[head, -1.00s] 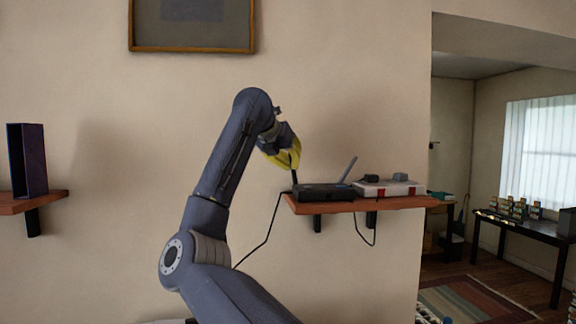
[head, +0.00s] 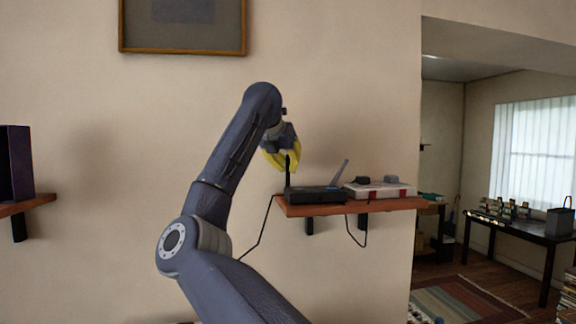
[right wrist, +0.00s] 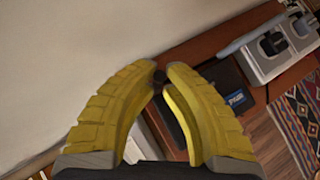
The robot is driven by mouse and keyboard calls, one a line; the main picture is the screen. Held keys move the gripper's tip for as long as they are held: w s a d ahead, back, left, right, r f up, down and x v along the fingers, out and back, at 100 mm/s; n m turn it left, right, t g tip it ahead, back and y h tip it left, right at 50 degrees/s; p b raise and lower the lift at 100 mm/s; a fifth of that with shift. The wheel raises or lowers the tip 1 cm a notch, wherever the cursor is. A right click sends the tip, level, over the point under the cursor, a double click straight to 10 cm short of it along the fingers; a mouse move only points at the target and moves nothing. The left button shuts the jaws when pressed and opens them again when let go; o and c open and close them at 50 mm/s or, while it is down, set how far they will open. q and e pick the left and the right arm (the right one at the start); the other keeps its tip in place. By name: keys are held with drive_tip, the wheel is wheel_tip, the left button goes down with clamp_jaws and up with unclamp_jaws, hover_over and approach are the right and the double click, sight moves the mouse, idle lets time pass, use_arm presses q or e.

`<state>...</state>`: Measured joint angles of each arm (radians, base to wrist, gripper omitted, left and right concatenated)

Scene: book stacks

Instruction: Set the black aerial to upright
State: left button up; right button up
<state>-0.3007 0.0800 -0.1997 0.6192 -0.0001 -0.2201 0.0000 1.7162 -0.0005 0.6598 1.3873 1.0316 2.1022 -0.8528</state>
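The black aerial (head: 287,175) stands at the left end of a black router (head: 318,196) on a wooden wall shelf and looks about upright in the head view. My right gripper (head: 289,164) has yellow fingers and reaches down at the aerial's upper part. In the right wrist view the fingertips (right wrist: 162,72) are close together, with the dark aerial (right wrist: 158,82) between them. A second, blue-grey aerial (head: 341,172) on the router leans to the right. The aerial's foot is hidden in the wrist view. My left gripper is out of view.
A white and red box (head: 380,191) with small dark items on top sits right of the router on the shelf (head: 355,208). A cable hangs below the shelf. Another shelf (head: 25,204) holds a dark upright holder at far left.

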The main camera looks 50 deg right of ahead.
drive_tip(key=o, duration=0.6)
drive_tip(key=shift+c, duration=0.2)
drive_tip(key=shift+r, duration=0.1)
drive_tip(key=v, duration=1.2)
drive_tip(key=shift+s+d, duration=0.1)
